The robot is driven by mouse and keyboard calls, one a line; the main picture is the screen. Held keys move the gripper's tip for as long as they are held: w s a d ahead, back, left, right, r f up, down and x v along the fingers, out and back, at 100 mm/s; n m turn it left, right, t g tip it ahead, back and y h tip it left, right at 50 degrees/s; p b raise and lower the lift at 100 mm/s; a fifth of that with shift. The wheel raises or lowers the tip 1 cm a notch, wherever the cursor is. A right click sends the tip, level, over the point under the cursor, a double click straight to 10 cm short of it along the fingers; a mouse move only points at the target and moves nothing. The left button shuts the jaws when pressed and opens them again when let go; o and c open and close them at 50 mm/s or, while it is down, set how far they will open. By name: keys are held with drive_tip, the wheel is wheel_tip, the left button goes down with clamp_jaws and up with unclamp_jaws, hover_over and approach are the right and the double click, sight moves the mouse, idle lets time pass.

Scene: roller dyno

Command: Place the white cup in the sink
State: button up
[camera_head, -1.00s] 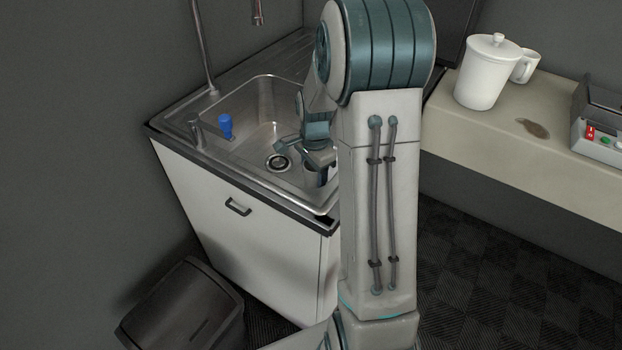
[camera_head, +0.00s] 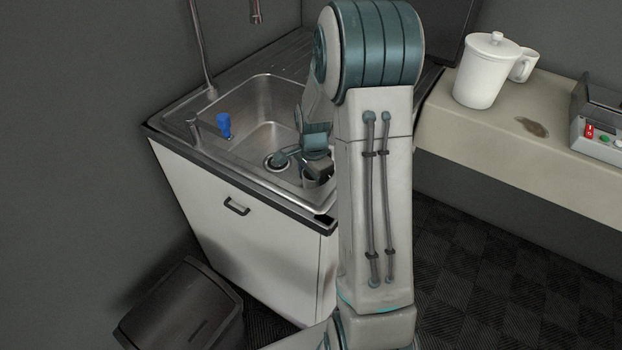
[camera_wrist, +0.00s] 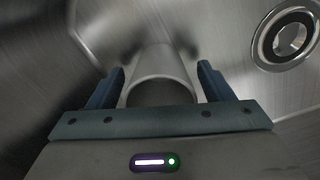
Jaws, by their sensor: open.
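A pale grey-white cup (camera_wrist: 162,64) is in the sink (camera_head: 262,92), seen in the wrist view with its round rim toward me. My gripper (camera_wrist: 160,85) is open, with one finger on each side of the cup; I cannot tell whether either finger touches it. In the head view my gripper (camera_head: 303,165) is low inside the basin, near its front right corner. The cup (camera_head: 309,181) shows there only as a small part below the gripper, near the drain. My arm hides the right part of the sink.
The drain (camera_wrist: 291,38) is beside the cup. A blue-topped item (camera_head: 224,124) stands at the basin's left edge. A white lidded jug (camera_head: 486,72) and a white mug (camera_head: 524,66) stand on the right counter. A dark bin (camera_head: 185,310) is on the floor.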

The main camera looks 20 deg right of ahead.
wheel_tip(320, 180, up, 11)
drive_tip(key=s+a+r+n, duration=0.2)
drive_tip(key=s+a+n, duration=0.1)
drive_tip(key=s+n, duration=0.2)
drive_tip(key=s+a+r+n+t, duration=0.1)
drive_tip(key=s+a+n, duration=0.3)
drive_tip(key=s, duration=0.5)
drive_tip(key=s+a+r+n+t+p, duration=0.1)
drive_tip(key=s+a+r+n, duration=0.3)
drive_tip(key=s+n, duration=0.2)
drive_tip(key=shift+s+n, duration=0.4)
